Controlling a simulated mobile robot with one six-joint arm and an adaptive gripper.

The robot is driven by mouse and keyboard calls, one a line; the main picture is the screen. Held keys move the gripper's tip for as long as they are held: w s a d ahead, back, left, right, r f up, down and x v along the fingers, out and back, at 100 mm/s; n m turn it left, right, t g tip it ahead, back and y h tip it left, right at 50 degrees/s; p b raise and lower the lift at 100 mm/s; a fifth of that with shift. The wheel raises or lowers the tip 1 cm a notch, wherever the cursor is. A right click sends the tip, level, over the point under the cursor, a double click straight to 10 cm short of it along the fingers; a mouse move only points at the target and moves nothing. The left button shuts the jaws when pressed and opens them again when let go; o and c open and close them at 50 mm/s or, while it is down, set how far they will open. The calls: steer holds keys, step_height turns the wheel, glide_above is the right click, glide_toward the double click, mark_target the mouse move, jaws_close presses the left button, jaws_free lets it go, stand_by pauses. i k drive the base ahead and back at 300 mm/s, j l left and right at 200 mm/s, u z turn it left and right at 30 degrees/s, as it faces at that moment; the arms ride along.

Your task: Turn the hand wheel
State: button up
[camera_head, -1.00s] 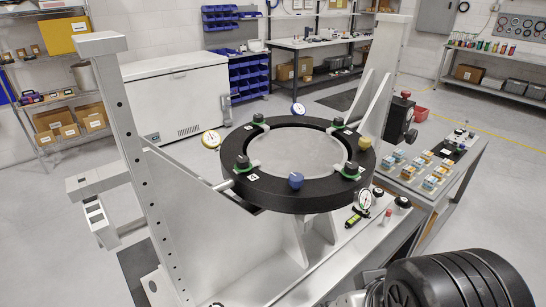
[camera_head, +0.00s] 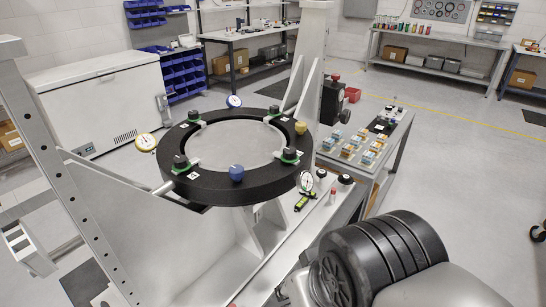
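A dark unit (camera_head: 333,100) with a red knob on top and a round black wheel-like knob (camera_head: 345,116) at its right side sits at the right-hand upright of the fixture. This may be the hand wheel; it is too small to be sure. The black mirror ring (camera_head: 215,190) lies level in the fixture, with clamps on green pads around it. My gripper is not in view. A ribbed black part of what looks like my own arm fills the lower right and hides part of the fixture base.
Dial gauges (camera_head: 146,142) stand around the ring. A grey side table (camera_head: 398,140) with small coloured blocks stands right of the fixture. A white chest (camera_head: 105,95) and blue bins (camera_head: 185,72) are behind.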

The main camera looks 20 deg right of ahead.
mark_target(344, 116)
steer(key=i+l+z, duration=0.35)
steer(key=i+l, duration=0.45)
